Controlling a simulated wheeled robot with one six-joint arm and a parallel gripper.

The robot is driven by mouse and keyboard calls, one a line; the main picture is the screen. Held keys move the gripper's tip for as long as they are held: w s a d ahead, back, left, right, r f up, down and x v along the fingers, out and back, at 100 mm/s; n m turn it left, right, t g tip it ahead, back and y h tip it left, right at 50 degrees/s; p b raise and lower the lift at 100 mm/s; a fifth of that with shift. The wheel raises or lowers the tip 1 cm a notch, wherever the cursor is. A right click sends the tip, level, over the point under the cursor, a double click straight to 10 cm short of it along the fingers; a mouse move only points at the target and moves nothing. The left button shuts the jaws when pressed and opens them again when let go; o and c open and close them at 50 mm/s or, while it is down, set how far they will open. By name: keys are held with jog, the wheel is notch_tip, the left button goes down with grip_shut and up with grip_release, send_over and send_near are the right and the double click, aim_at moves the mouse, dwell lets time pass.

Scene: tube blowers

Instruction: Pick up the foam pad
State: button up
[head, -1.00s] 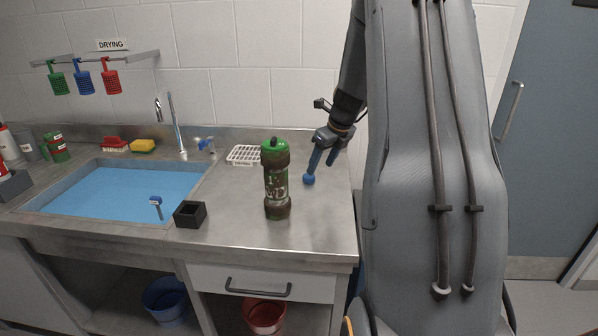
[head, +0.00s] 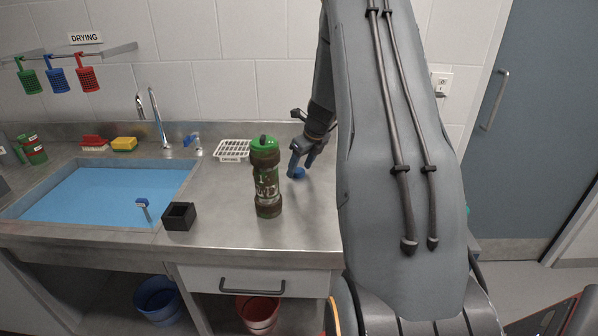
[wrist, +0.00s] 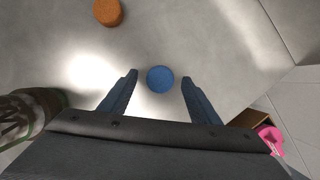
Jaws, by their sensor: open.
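A round blue piece, which looks like the foam pad (wrist: 160,79), lies on the steel counter. It shows between the two fingertips of my gripper (wrist: 159,76) in the wrist view. My gripper is open and appears to be above it; the remaining height is hard to judge. In the head view the blue pad (head: 298,174) is just under the fingers of my gripper (head: 302,163), partly covered by them. A round orange-brown piece (wrist: 108,12) also lies on the counter in the wrist view.
A green and brown bottle (head: 266,178) stands upright left of my gripper; its side (wrist: 28,112) shows in the wrist view. A white rack (head: 233,150), a black open box (head: 180,216) and a blue-filled sink (head: 95,198) are farther left. The wall is behind.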

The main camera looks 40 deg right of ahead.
aim_at(300, 171)
jog(key=shift+w+f, duration=0.15)
jog(key=shift+f, duration=0.2)
jog(key=c, duration=1.1)
notch_tip(300, 171, up, 10)
jog(key=shift+r+b, duration=0.1)
jog(key=shift+b, duration=1.05)
